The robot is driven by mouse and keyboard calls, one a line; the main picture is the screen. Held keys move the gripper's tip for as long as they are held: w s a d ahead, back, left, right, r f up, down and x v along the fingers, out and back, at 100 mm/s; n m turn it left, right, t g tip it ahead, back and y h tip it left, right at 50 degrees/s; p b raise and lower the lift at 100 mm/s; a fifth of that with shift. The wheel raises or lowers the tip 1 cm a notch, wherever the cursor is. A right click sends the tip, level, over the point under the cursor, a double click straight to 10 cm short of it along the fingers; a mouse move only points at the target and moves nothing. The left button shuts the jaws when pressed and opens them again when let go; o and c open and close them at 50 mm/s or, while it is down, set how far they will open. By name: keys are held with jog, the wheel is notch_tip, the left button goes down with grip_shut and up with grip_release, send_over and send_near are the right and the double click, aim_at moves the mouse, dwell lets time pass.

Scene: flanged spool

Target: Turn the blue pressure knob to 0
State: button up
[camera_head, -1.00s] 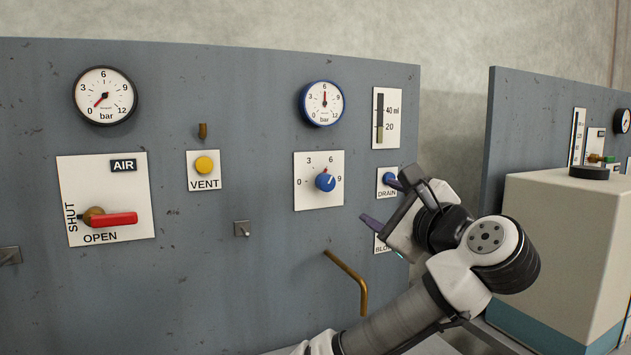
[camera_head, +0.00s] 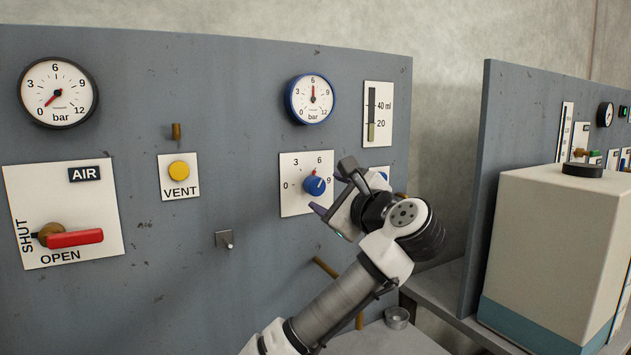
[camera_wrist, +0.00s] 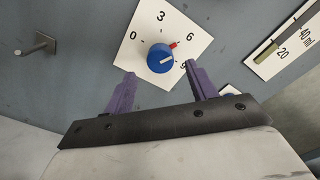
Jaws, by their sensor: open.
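The blue pressure knob (camera_head: 314,186) sits on a white plate (camera_head: 291,202) marked 0, 3, 6, 9. In the wrist view the knob (camera_wrist: 160,59) has a white line pointing right and slightly up, between 6 and 9. A small red mark (camera_wrist: 174,45) lies near the 6. The blue-rimmed gauge (camera_head: 310,99) above has its needle near 6 bar. My gripper (camera_head: 331,187) is open and empty, just right of the knob in the head view. In the wrist view its purple fingers (camera_wrist: 160,72) are spread, with the knob beyond and between their tips, seemingly apart from it.
A level gauge (camera_head: 377,114) is up and right of the knob. The DRAIN knob plate is mostly hidden behind my gripper. A metal peg (camera_head: 224,239) and a brass pipe (camera_head: 325,267) stick out below. A yellow VENT button (camera_head: 179,171) and red AIR lever (camera_head: 75,238) are left.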

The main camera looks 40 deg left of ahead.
aim_at(318, 188)
jog(key=p+x, duration=0.1)
jog(key=x, duration=0.5)
jog(key=shift+c, duration=0.4)
jog(key=c, duration=0.9)
